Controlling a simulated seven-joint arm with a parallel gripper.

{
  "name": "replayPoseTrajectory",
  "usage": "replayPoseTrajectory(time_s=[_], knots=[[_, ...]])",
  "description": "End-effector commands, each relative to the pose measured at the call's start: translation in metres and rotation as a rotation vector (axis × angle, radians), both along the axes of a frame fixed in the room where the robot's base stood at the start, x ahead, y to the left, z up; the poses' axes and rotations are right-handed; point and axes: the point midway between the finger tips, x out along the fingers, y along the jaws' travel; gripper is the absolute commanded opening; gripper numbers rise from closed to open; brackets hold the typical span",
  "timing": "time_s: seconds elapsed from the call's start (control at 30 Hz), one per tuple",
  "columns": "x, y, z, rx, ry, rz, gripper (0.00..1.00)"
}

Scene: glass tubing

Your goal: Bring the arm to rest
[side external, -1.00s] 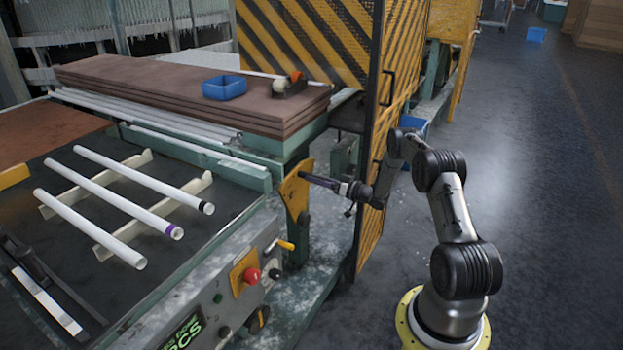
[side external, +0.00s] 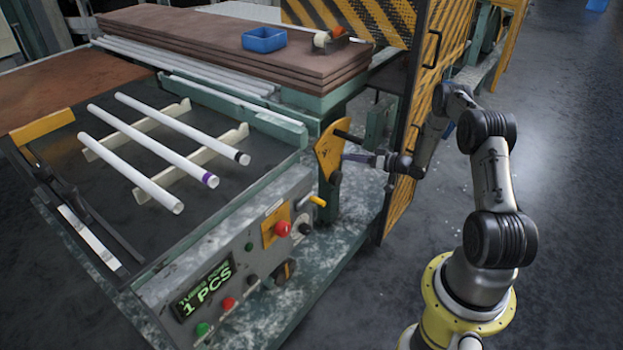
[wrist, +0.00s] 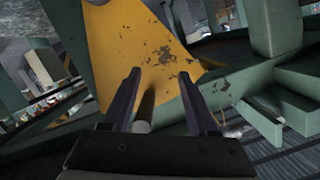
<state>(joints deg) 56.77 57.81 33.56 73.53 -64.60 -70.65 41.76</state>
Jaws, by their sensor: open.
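My gripper (side external: 352,158) is at the end of the arm, level and pointing left at the yellow plate on the machine's right end. In the wrist view my gripper (wrist: 160,76) has its two dark fingers apart, with no tube held between them. The yellow plate (wrist: 135,50), scuffed, stands beyond the fingertips; it also shows in the side view (side external: 326,150). A dark rod with a pale round end (wrist: 144,125) shows between the fingers; I cannot tell its distance. Whether the fingertips touch the plate is unclear.
Three white tubes, one with a purple band (side external: 150,145), lie across two cream rails (side external: 225,140) on the machine bed. A control panel (side external: 232,275) reads 1 PCS. A blue bin (side external: 264,40) sits on brown boards. A striped yellow guard (side external: 425,110) stands close behind the arm.

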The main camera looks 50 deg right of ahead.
Motion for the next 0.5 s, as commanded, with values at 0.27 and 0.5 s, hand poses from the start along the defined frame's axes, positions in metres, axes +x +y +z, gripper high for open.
replayPoseTrajectory(time_s=[0.27,0.5], knots=[[0.045,0.037,0.037,-0.171,0.303,0.01,0.59],[0.062,0.06,0.151,-0.376,0.414,-0.083,0.59]])
